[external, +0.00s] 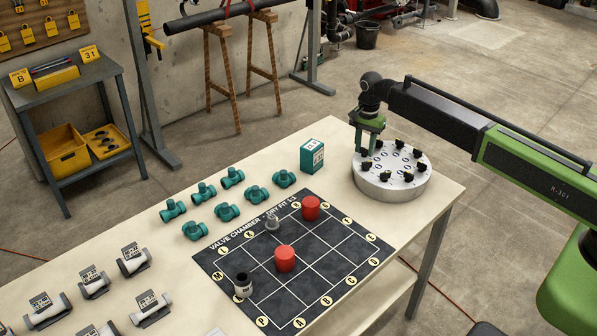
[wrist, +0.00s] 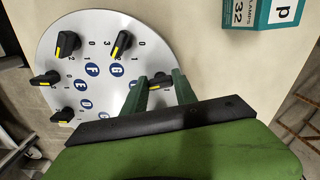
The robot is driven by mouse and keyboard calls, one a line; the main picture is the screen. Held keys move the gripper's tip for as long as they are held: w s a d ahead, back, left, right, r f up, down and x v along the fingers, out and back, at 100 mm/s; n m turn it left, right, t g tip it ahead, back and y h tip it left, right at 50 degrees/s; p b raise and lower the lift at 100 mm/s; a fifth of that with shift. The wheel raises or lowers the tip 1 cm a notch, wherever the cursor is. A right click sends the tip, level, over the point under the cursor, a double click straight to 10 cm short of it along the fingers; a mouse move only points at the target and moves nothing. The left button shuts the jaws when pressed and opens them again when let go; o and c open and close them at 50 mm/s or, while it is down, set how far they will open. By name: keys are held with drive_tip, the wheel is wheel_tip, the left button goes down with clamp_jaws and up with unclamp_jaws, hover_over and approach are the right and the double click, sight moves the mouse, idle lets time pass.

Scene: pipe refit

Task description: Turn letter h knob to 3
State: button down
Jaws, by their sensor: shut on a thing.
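A round silver dial plate (external: 390,190) stands at the right end of the table, with several black knobs around its rim. In the wrist view the plate (wrist: 60,65) shows blue letter discs, including G (wrist: 117,69), F (wrist: 92,69) and E (wrist: 86,87). My gripper (external: 366,150) is down at the plate's far left edge. In the wrist view my gripper (wrist: 160,88) is shut on a black knob (wrist: 160,79), beside a partly hidden blue disc that appears to be H. The fingers hide much of this knob and its numbers, so its setting cannot be read.
The neighbouring G knob (wrist: 121,42) and F knob (wrist: 68,43) sit apart from my fingers. A teal box (external: 313,156) stands left of the plate. Teal valves (external: 232,177) and a black grid mat (external: 330,260) with red cylinders (external: 285,258) lie farther left.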

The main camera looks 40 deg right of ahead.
sight(364, 149)
drive_tip(key=shift+m, duration=1.1)
drive_tip(key=c, duration=1)
unclamp_jaws()
wheel_tip(364, 149, up, 17)
drive_tip(key=p, duration=1.7)
drive_tip(key=shift+r, duration=0.2)
